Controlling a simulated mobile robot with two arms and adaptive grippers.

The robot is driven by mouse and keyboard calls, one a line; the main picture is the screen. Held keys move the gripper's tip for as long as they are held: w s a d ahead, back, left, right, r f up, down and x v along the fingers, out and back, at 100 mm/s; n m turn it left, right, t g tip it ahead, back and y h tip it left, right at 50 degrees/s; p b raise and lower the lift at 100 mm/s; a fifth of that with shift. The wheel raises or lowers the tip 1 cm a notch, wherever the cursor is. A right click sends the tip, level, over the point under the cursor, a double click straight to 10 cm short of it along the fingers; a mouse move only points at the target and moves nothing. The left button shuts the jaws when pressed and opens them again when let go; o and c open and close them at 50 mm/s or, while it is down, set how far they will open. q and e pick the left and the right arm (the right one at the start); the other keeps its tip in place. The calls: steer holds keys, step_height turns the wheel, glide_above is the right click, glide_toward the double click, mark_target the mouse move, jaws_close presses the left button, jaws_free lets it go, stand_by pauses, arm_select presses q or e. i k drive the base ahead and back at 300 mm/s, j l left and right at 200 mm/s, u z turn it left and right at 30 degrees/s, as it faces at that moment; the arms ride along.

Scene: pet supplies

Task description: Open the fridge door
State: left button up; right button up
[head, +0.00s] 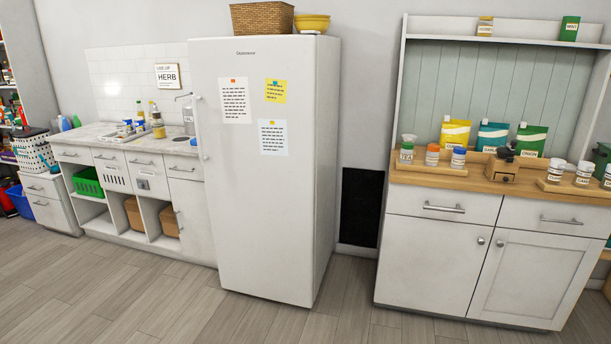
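A tall white fridge (262,215) stands against the back wall in the head view. Its single front door (250,185) looks shut. A long vertical handle (199,128) is on the door's left edge. Two white paper notes (234,100) and a yellow note (276,92) are on the door. Neither of my grippers shows in the head view.
A low white counter (90,131) with a sink adjoins the fridge on the left. A white cabinet (432,258) with a wooden top stands to the right. A wicker basket (262,17) and yellow bowls (312,22) sit on the fridge. The wooden floor (190,315) in front is clear.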

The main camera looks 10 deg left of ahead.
mark_target(253, 97)
steer(key=i+j+u, duration=0.2)
steer(key=i+u, duration=0.75)
steer(key=i+l+u, duration=0.2)
steer(key=i+u, duration=0.25)
steer(key=i, duration=0.15)
